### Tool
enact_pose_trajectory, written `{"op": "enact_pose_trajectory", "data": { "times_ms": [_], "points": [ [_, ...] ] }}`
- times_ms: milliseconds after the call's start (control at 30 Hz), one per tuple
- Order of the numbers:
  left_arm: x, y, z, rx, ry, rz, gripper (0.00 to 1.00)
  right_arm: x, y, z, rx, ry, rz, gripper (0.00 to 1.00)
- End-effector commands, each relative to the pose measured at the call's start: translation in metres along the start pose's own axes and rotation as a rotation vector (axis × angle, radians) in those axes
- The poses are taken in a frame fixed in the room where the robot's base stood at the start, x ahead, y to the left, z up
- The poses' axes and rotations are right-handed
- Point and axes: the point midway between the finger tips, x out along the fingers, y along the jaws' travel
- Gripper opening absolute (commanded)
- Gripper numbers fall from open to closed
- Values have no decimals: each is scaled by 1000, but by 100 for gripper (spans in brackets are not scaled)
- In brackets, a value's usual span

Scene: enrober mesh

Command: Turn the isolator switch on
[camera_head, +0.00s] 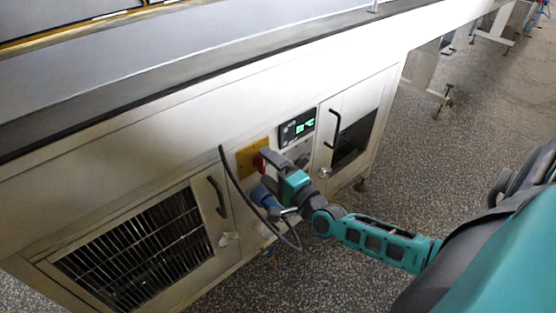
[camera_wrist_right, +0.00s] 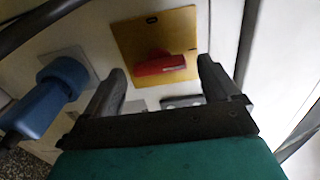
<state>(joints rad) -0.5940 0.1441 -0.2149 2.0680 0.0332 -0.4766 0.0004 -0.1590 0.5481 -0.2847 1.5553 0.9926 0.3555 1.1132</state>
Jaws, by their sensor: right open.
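The isolator switch is a red knob (camera_wrist_right: 160,64) on a yellow plate (camera_wrist_right: 185,24), fixed to the front panel of the machine. In the head view the yellow plate (camera_head: 250,158) shows beside my gripper, with part of the red knob (camera_head: 259,163) in sight. In the right wrist view the knob lies crosswise, slightly tilted, beyond the fingertips. My right gripper (camera_wrist_right: 160,78) is open, its two fingers apart on either side of the knob's line. Whether they touch the knob I cannot tell. My left gripper is not in view.
A blue plug (camera_head: 263,194) with a dark cable sits below the switch; it is left of my fingers in the wrist view (camera_wrist_right: 50,98). A display with green digits (camera_head: 298,128) is to the right. Door handles (camera_head: 217,196) stick out on both sides.

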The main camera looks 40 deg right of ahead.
Motion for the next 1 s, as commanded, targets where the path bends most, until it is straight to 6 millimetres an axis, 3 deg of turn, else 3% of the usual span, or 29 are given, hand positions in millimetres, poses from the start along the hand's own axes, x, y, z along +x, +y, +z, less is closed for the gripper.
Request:
{"op": "enact_pose_trajectory", "data": {
  "times_ms": [167, 633, 800, 1000],
  "points": [
    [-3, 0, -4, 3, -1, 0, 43, -20, 0, 0, -2, -1, 5, 89],
    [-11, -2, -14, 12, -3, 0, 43, -110, 0, 0, -1, -1, 5, 89],
    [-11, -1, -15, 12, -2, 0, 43, -125, 0, 0, 0, -1, 2, 89],
    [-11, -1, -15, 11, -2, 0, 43, -128, 0, 0, 0, 0, 0, 89]
  ]
}}
